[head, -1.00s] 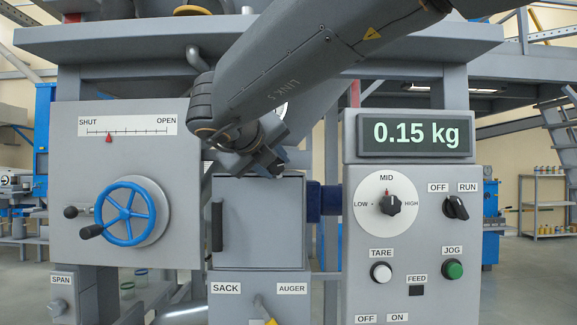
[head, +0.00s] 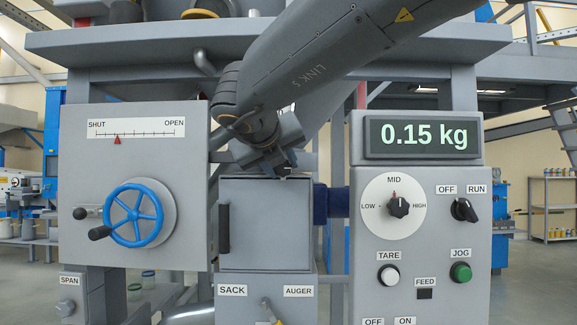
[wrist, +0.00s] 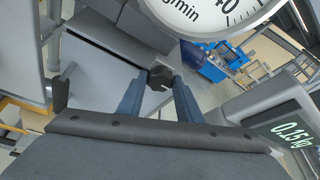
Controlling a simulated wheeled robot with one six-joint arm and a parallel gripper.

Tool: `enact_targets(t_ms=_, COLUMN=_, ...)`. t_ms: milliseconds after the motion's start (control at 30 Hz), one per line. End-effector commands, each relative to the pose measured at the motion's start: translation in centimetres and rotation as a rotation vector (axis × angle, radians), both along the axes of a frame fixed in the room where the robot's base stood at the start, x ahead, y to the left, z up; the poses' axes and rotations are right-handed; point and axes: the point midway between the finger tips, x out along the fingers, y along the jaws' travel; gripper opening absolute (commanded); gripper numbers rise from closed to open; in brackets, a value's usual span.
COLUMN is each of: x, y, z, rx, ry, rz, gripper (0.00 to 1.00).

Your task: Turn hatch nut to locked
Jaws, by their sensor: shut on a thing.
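The hatch nut (wrist: 160,77) is a dark, many-sided knob at the top edge of the grey hatch door (head: 262,235), seen in the wrist view. My gripper (wrist: 160,84) is shut on it, with one blue finger on each side. In the head view my gripper (head: 280,167) is at the hatch's top edge, and my wrist mostly hides the nut. The hatch door looks closed, with a dark vertical handle (head: 224,228) on its left. I cannot read a locked or unlocked mark.
A blue handwheel (head: 136,216) is on the left panel, its pointer near SHUT. The control panel (head: 440,240) is on the right, with a 0.15 kg display (head: 423,136). A dial gauge (wrist: 220,15) is close above my gripper in the wrist view.

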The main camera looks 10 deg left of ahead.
Motion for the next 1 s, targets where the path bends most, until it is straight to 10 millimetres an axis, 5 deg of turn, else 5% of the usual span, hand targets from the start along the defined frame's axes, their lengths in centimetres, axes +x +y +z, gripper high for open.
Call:
enact_targets(t_ms=33, x=0.0, y=0.0, z=-0.2, rx=0.000, ry=0.003, rz=0.000, gripper=0.10)
enact_targets(t_ms=67, x=0.0, y=0.0, z=-0.2, rx=0.000, ry=0.003, rz=0.000, gripper=0.34)
enact_targets(t_ms=167, x=0.0, y=0.0, z=-0.1, rx=0.000, ry=0.002, rz=-0.001, gripper=0.51)
enact_targets(t_ms=533, x=-0.4, y=0.0, z=0.1, rx=0.000, ry=0.000, rz=0.001, gripper=0.51)
enact_targets(t_ms=1000, x=-6.6, y=-0.2, z=2.3, rx=0.000, ry=0.001, rz=0.002, gripper=0.51)
